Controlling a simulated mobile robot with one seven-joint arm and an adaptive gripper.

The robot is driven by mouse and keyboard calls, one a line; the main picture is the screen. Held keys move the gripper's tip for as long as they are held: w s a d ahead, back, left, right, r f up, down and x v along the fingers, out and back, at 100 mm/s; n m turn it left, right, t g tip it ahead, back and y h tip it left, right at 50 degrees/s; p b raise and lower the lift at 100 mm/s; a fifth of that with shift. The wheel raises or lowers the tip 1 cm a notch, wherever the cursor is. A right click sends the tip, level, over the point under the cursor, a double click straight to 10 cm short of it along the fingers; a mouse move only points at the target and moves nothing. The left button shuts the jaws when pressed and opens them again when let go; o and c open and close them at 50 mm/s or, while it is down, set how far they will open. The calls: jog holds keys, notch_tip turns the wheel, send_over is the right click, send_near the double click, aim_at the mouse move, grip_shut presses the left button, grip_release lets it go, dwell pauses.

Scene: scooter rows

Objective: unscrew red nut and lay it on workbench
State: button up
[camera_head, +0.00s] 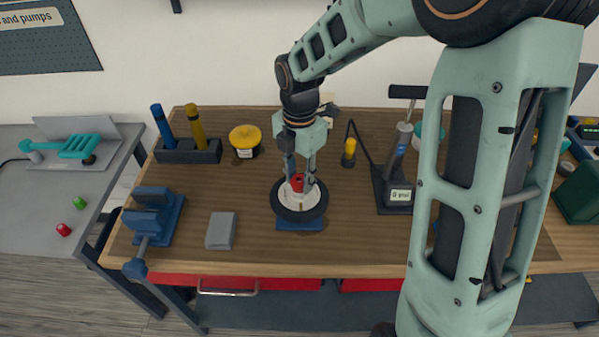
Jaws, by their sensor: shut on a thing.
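The red nut (297,182) sits at the centre of a small wheel (299,205) with a black tyre and a white hub. The wheel lies flat on a blue base (300,224) on the wooden workbench (265,250). My gripper (298,184) points straight down from above, with its fingers on either side of the red nut, shut on it. The nut is partly hidden by the fingers. Whether its thread is still engaged cannot be told.
On the workbench stand a blue vise (153,215), a grey block (221,231), a yellow-topped tin (245,140), a screwdriver holder (188,151) and a pump (396,180). Bare wood lies between the grey block and wheel. A grey side table (60,185) holds small red and green pieces.

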jog(key=shift+s+n+p, duration=0.1)
jog(key=shift+n+p, duration=2.4)
jog(key=shift+n, duration=0.6)
jog(key=n, duration=0.4)
jog(key=shift+f+n, duration=0.1)
jog(key=shift+n, duration=0.3)
jog(key=n, duration=0.6)
jog(key=shift+d, duration=0.1)
jog(key=o, duration=1.2)
